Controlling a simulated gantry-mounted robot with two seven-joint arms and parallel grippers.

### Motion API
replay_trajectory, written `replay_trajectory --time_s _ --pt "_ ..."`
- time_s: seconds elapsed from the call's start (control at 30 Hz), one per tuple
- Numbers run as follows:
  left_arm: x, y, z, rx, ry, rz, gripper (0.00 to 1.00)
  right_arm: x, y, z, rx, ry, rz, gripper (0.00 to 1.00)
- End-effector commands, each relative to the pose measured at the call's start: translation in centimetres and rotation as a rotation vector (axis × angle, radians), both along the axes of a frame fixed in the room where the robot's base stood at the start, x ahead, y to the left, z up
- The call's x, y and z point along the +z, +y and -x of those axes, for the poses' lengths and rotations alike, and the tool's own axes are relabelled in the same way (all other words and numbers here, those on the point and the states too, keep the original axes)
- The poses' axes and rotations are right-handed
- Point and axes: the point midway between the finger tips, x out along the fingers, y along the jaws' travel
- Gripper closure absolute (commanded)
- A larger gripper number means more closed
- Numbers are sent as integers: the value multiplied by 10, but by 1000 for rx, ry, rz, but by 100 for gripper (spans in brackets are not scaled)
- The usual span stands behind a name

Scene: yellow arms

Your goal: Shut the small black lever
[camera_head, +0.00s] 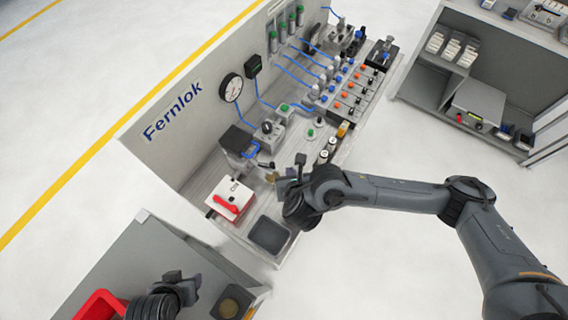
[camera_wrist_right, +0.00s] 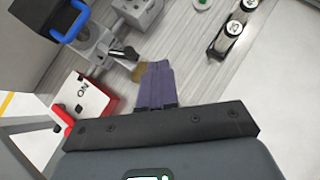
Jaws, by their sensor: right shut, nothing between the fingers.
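The small black lever (camera_wrist_right: 124,53) sticks out from a grey metal fitting (camera_wrist_right: 97,47) on the bench in the right wrist view. In the head view the lever (camera_head: 265,164) is small, just left of my right gripper (camera_head: 277,176). The right gripper's fingers (camera_wrist_right: 154,84) are together and empty. Their tips are close to the lever's free end and beside a small brass part (camera_wrist_right: 138,72); I cannot tell whether they touch either. My left gripper (camera_head: 173,277) is at the bottom left of the head view, away from the bench; its fingers are unclear.
A white and red switch box (camera_head: 231,198) marked ON stands near the lever. A blue-handled part (camera_wrist_right: 69,22) is behind it. A dark pad (camera_head: 269,234) lies at the bench's near end.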

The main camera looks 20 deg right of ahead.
Motion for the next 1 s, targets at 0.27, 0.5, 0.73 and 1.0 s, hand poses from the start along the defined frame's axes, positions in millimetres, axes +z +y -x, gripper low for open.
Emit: replay_trajectory --time_s 0.27,0.5,0.73,1.0 --pt "25 0 -1 1 -3 1 50 27 -8 27 -1 2 2 100" --pt "27 2 -1 -4 -3 -7 50 32 -10 33 -2 1 4 100" --pt "27 3 0 -8 -2 -13 50 31 -10 33 -3 0 4 100" --pt "36 3 0 -7 -1 -13 50 35 -2 44 -16 24 -34 100"
